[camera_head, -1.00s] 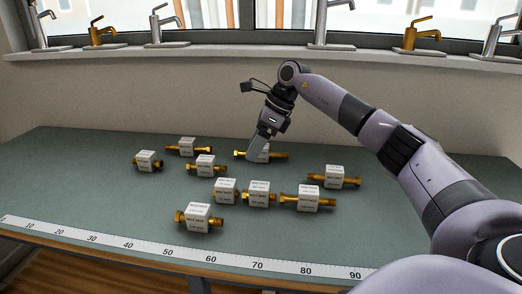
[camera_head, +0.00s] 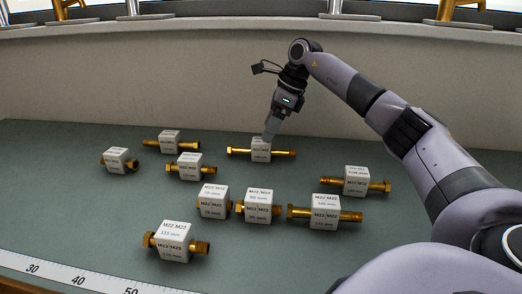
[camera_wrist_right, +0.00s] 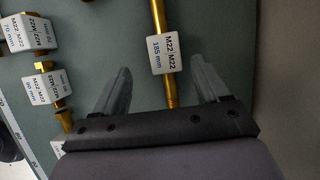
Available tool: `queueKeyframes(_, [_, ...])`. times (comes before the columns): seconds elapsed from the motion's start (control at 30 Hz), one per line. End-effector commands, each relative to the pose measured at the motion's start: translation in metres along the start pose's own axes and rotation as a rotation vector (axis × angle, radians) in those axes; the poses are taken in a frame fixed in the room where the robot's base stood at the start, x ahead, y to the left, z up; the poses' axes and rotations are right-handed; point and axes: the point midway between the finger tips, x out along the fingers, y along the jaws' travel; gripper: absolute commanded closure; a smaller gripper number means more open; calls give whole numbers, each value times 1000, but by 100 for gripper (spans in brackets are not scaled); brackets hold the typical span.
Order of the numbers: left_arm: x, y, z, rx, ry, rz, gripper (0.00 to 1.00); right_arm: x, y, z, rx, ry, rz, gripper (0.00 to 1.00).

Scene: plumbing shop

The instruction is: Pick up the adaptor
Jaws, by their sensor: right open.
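Several brass adaptors with white labelled blocks lie on the green bench top. The back adaptor (camera_head: 261,152) is a long brass one lying left to right. In the right wrist view this adaptor (camera_wrist_right: 165,55) reads M22/M22 and 185 mm. My right gripper (camera_head: 270,132) points down at its block from above. In the wrist view the right gripper (camera_wrist_right: 162,66) is open, with its fingers apart on either side of the adaptor's line and nothing gripped. My left gripper is not in view.
Nearer adaptors include a front one (camera_head: 174,241), a middle pair (camera_head: 213,202) and (camera_head: 259,206), and right ones (camera_head: 325,212) and (camera_head: 357,181). A white ruler strip (camera_head: 60,276) runs along the front edge. A wall (camera_head: 150,75) rises behind the bench.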

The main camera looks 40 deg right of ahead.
Motion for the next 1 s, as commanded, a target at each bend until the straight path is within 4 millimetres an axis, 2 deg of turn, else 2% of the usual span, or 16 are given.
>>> queueKeyframes(0.27, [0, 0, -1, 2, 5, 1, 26, 30, -3, 0, -1, 2, 3, 26])
queueKeyframes(0.5, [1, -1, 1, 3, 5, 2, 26, 64, -8, -1, -1, 2, 2, 26])
queueKeyframes(0.63, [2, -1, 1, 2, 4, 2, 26, 71, -8, -1, 0, 1, 1, 26])
queueKeyframes(0.83, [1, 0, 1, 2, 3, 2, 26, 71, -8, -1, 0, 1, 1, 26])
queueKeyframes(1.0, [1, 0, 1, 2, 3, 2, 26, 71, -8, 0, 0, 0, 1, 81])
